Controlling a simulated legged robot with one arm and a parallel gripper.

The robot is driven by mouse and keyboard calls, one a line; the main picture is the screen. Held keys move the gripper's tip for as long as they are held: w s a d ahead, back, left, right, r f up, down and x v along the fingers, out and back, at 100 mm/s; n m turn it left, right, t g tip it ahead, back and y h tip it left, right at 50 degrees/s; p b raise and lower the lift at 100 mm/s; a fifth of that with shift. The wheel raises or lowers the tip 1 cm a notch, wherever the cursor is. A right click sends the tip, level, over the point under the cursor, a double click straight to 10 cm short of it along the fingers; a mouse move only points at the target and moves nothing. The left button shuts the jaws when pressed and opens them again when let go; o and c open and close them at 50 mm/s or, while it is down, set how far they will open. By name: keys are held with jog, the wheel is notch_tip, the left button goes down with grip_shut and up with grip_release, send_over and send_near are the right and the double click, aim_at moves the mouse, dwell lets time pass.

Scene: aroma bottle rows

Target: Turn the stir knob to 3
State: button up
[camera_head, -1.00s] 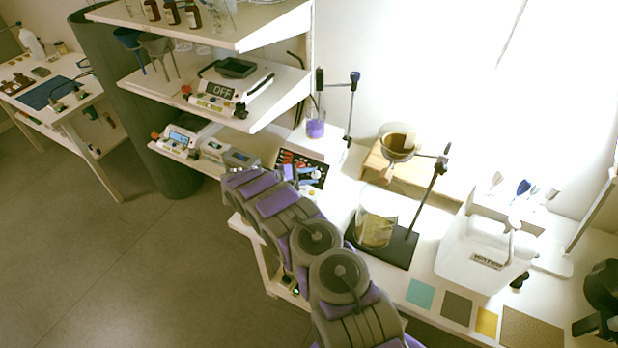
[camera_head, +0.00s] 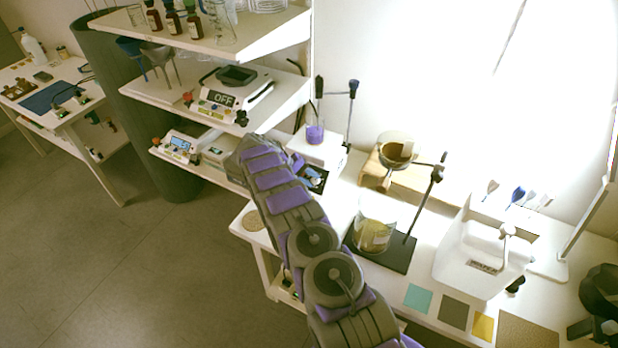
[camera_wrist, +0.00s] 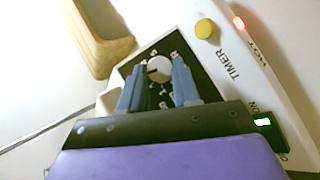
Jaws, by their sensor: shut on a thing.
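The stir knob (camera_wrist: 158,70) is a small pale round knob on a black dial panel of a white device, seen in the wrist view. A dark mark on its face points roughly left; the dial's printed numbers are too small to read surely. My gripper (camera_wrist: 157,78) has its two blue-grey fingers on either side of the knob, shut on it. In the head view the white device (camera_head: 322,150) stands at the left end of the bench with a beaker of purple liquid (camera_head: 315,132) on top.
A yellow button (camera_wrist: 204,28) marked TIMER, a red light (camera_wrist: 238,22) and a green-lit switch (camera_wrist: 263,122) are near the gripper. A stand with a glass beaker (camera_head: 374,234) is to the right.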

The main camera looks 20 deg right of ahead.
jog(key=shift+s+f+m+y, duration=0.1)
jog(key=shift+s+m+y, duration=0.05)
jog(key=shift+m+y, duration=0.2)
jog(key=shift+f, duration=0.1)
jog(key=o, duration=1)
jog(key=shift+o, duration=0.3)
jog(key=shift+r, duration=0.2)
notch_tip(320, 180, up, 3)
jog(key=shift+p, duration=0.7)
jog(key=shift+r, duration=0.3)
jog(key=s+a+p, duration=0.1)
jog(key=s+a, duration=0.1)
jog(key=s, duration=0.5)
jog(key=s+a+r+p, duration=0.1)
jog(key=s+a, duration=0.1)
jog(key=s, duration=0.6)
jog(key=shift+s, duration=0.15)
jog(key=shift+a+r, duration=0.1)
